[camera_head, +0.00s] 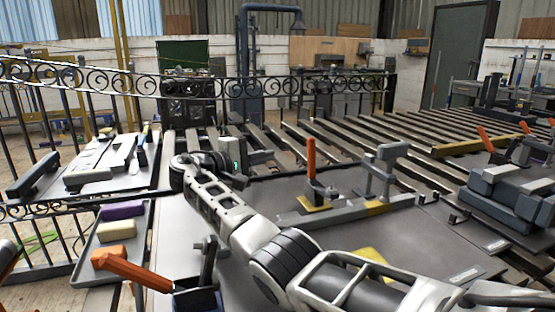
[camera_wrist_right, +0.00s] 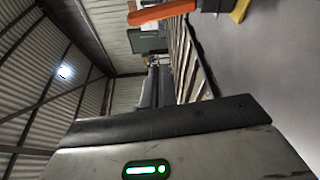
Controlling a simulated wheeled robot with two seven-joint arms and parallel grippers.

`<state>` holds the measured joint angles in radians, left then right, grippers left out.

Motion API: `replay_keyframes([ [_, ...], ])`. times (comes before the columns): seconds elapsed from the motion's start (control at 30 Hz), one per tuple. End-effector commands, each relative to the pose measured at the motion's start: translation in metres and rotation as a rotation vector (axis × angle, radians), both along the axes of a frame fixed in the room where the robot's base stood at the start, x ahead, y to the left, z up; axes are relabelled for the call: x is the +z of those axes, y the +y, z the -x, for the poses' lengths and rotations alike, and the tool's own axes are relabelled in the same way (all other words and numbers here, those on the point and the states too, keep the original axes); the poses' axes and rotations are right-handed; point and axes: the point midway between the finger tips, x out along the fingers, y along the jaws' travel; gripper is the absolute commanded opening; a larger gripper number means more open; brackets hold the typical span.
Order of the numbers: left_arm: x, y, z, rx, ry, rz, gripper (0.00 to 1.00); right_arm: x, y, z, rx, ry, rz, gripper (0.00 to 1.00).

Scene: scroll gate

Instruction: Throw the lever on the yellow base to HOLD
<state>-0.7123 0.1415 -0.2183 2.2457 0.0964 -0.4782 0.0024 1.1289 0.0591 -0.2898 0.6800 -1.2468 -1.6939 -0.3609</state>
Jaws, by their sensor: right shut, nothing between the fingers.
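The lever on the yellow base has an orange handle (camera_head: 311,158) standing nearly upright on a dark stem, in the middle of the head view. Its yellow base (camera_head: 314,204) sits on the grey table. The orange handle also shows at the top of the right wrist view (camera_wrist_right: 160,12), with part of the yellow base (camera_wrist_right: 240,11). My right gripper (camera_head: 266,157) is to the left of the lever, apart from it, shut and empty. Its green light faces the camera. No HOLD marking is readable. My left gripper is out of view.
A grey bracket (camera_head: 384,170) stands right of the lever. Another orange-handled lever (camera_head: 132,270) is at the lower left, beside a tray (camera_head: 85,266) with purple and yellow blocks. A blue-grey machine (camera_head: 510,200) stands at right. My right arm crosses the table's front, partly covering a yellow piece (camera_head: 371,257).

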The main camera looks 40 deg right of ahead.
Motion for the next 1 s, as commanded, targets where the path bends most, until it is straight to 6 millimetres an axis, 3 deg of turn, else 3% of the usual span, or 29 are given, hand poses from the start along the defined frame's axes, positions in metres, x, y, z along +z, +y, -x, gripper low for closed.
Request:
replay_keyframes([
  [0.17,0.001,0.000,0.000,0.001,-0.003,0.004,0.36,-0.001,-0.012,-0.001,-0.002,0.002,0.002,0.00],
  [0.67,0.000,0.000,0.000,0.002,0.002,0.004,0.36,-0.006,-0.103,-0.003,-0.001,0.001,0.001,0.00],
  [1.0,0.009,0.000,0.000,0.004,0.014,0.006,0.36,-0.002,-0.091,0.020,0.002,0.000,0.001,0.00],
])
